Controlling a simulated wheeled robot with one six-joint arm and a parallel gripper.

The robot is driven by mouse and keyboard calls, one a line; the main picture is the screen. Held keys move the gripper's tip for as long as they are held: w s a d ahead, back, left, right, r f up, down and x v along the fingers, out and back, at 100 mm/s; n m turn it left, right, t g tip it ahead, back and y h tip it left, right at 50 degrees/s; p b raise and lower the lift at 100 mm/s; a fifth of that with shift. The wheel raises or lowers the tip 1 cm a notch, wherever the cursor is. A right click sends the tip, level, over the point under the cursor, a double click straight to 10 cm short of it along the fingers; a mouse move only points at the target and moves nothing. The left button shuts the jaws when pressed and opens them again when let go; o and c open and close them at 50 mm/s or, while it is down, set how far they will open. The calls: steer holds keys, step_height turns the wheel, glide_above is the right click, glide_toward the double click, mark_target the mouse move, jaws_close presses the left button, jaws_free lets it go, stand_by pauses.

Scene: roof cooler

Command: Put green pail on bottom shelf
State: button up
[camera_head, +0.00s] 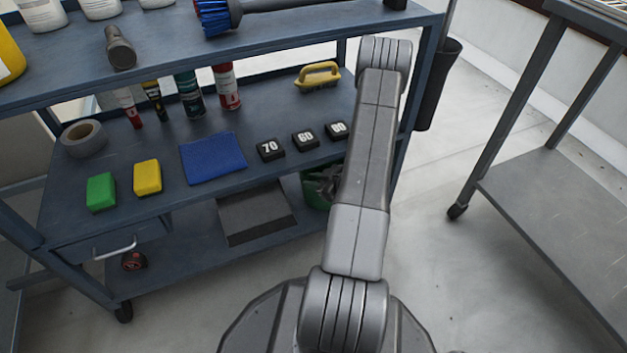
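A green pail (315,203) shows in part low at the right end of the blue-grey cart, just left of my arm. My arm hides its right side, and the middle shelf's edge cuts off its top. Dark grey parts show at the pail; they look like my gripper (325,182), but its fingers cannot be made out. Whether it holds the pail, and whether the pail rests on the bottom shelf (185,255) or hangs by it, cannot be told.
A flat grey-black item (257,214) and a tape measure (134,261) lie on the bottom shelf, with bare room between. The middle shelf (110,160) above carries sponges, a blue cloth, black number blocks and cans. A grey table (560,200) stands right.

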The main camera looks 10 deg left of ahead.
steer(key=shift+o, duration=0.2)
steer(key=shift+d+r, duration=0.1)
steer(key=shift+r, duration=0.15)
steer(key=p+v, duration=0.5)
steer(key=v, duration=0.6)
steer(key=shift+s+d, duration=0.2)
steer(key=shift+d, duration=0.1)
